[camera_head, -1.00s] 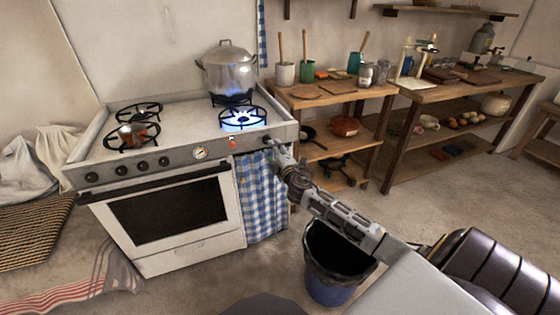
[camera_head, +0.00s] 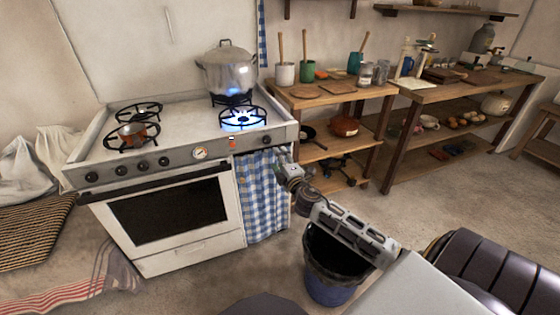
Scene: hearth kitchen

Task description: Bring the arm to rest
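My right arm comes in from the lower right, and its gripper (camera_head: 284,154) hangs in front of the stove's right front corner, by the blue checked curtain (camera_head: 262,195). The gripper is small and seen from behind, so I cannot tell whether its fingers are open or shut. Nothing shows in it. It looks apart from the stove knob (camera_head: 267,140) at the right end of the front panel. The white stove (camera_head: 185,112) has a blue flame on its front right burner (camera_head: 243,119). My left gripper is not in view.
A lidded metal pot (camera_head: 228,73) stands on the back right burner. A dark-lined bin (camera_head: 332,275) stands below my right forearm. Wooden shelf tables (camera_head: 440,92) with pots and boards line the wall at right.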

